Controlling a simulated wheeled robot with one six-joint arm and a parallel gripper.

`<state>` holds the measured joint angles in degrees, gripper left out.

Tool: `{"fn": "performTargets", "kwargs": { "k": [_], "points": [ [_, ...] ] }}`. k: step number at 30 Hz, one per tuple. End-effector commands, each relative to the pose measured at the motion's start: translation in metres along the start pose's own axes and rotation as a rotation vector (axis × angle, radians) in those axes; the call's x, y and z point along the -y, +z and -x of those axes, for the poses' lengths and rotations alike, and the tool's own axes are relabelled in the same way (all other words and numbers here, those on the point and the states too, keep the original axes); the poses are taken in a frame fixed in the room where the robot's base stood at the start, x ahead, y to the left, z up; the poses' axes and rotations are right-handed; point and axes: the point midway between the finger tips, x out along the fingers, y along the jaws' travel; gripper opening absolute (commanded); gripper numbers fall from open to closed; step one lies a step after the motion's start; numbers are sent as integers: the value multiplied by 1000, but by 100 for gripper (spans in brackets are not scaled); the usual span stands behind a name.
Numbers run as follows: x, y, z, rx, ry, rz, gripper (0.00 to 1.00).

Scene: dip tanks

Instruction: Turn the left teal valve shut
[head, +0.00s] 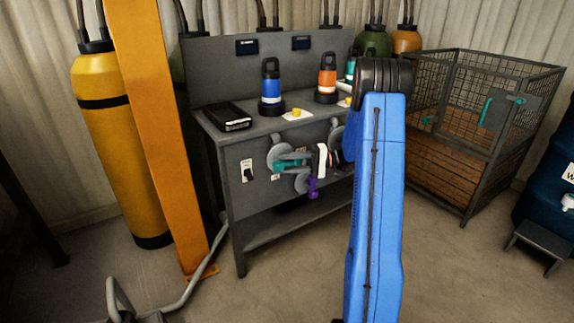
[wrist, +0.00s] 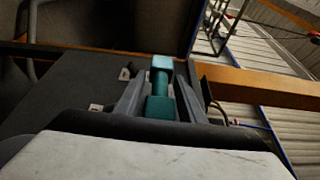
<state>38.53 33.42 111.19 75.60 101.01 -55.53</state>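The teal valve handle (head: 289,163) is on the front panel of the grey workbench (head: 240,152), by a grey round disc. In the wrist view the teal handle (wrist: 161,106) lies between the two fingers of my gripper (wrist: 163,78), one on each side. Whether the fingers press on it or leave a small gap cannot be made out. In the head view, the white and dark end of my arm is just right of the teal handle. My blue arm hides the right part of the bench front, so any other teal valve there is hidden.
A purple handle (head: 312,187) sits close below right of the teal one. A blue bottle (head: 271,84), an orange bottle (head: 327,78) and a black case (head: 228,117) stand on the bench. An orange post (head: 152,130) is close left. A wire cage (head: 480,120) stands right.

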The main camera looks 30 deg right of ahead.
Motion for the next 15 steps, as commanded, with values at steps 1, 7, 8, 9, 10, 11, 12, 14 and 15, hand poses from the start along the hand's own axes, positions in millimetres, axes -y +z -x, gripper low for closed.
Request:
{"fn": "performTargets", "kwargs": {
  "k": [1,7,8,9,10,11,12,14,15],
  "points": [
    [0,0,5,-1,0,0,36],
    [-1,-1,36,-4,0,0,36],
    [-1,-1,43,-4,0,0,36],
    [0,-1,51,-4,-1,0,36],
    [0,-1,57,-4,0,1,36],
    [0,-1,63,-4,1,1,36],
    [0,-1,71,-4,1,1,36],
    [0,0,83,-4,-1,1,36],
    [-1,0,91,-4,0,1,36]
  ]
}}
